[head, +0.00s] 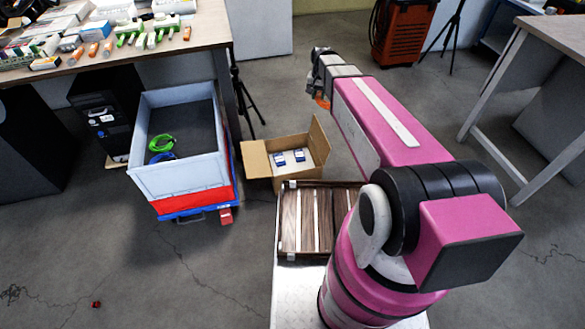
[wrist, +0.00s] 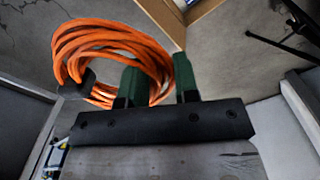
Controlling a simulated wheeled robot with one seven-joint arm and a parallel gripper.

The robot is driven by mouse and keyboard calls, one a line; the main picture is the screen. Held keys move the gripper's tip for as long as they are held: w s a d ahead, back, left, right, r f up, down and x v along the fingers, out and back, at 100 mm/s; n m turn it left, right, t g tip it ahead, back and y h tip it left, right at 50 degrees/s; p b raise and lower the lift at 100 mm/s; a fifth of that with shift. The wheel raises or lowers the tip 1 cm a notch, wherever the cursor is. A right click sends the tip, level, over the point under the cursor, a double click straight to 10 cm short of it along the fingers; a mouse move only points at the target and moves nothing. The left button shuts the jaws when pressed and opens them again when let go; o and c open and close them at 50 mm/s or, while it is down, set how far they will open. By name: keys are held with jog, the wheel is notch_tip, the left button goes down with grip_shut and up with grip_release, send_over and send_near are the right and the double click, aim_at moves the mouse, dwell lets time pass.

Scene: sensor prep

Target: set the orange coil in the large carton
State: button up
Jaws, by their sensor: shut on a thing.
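The orange coil (wrist: 108,45) hangs in my gripper (wrist: 158,75), whose green fingers are shut on one side of its loops. In the head view only a bit of the orange coil (head: 322,102) shows below the end of my arm. The large carton (head: 258,162) is brown cardboard with open flaps and stands on the floor, with white and blue items inside. My gripper is above and beyond it, to its right in the head view. A corner of the carton (wrist: 160,16) shows at the top of the wrist view, apart from the coil.
A grey crate (head: 180,180) with a green coil (head: 161,142) and a blue coil (head: 162,158) stands left of the carton. A slatted wooden crate (head: 308,220) lies nearer to me. A tripod (head: 243,100) and a cluttered table (head: 205,35) stand behind.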

jog(key=w+a+f+m, duration=0.1)
jog(key=a+f, duration=0.2)
jog(key=f, duration=0.4)
jog(key=w+a+f, duration=0.1)
jog(key=a+f, duration=0.2)
jog(key=f, duration=0.5)
jog(key=m, duration=0.2)
send_over(293, 170)
notch_tip(293, 170, down, 29)
jog(key=shift+d+r, duration=0.1)
jog(key=shift+r, duration=0.1)
jog(key=shift+f, duration=2.45)
jog(key=shift+f, duration=0.2)
jog(key=o, duration=1)
jog(key=shift+r, duration=0.1)
